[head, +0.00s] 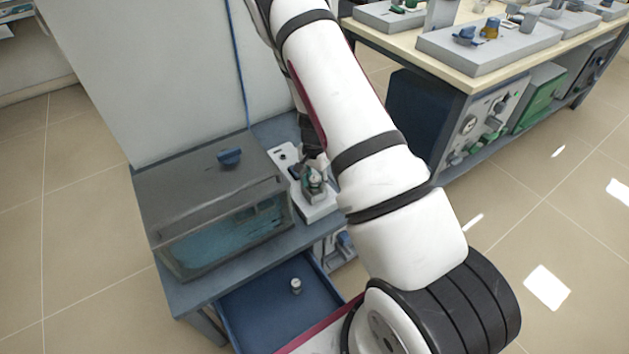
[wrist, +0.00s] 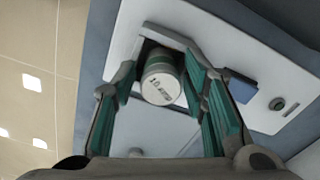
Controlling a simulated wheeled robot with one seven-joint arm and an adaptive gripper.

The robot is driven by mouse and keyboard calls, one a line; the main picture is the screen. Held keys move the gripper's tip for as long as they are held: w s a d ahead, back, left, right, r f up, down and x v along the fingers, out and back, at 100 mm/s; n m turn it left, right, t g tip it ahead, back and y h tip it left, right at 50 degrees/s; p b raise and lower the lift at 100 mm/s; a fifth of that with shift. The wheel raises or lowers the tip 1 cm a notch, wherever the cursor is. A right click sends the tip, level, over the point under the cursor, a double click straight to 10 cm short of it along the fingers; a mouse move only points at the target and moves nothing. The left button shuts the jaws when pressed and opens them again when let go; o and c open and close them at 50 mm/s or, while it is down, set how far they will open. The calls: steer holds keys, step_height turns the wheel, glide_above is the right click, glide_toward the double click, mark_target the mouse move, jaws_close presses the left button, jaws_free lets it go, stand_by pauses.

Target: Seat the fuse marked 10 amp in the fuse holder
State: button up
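The fuse marked 10 amp (wrist: 162,88) is a pale cylinder with a green band. Its marked end faces the wrist camera. My gripper (wrist: 164,72) is around it, with teal pads close on both sides, and appears shut on it. In the head view my gripper (head: 314,181) is over the light panel with the fuse holder, partly behind my arm. The panel (wrist: 118,50) lies below the fuse in the wrist view. The holder's opening is hidden by the fuse and fingers, so I cannot tell whether the fuse's far end is inside it.
A second pale cylinder (head: 296,286) stands in the open blue drawer (head: 262,318). A grey glass-fronted box (head: 215,215) with a blue knob stands left of the panel. A bench (head: 465,75) stands behind.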

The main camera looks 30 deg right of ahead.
steer(key=shift+r, duration=0.1)
step_height(320, 180, up, 12)
stand_by(0.7)
stand_by(0.4)
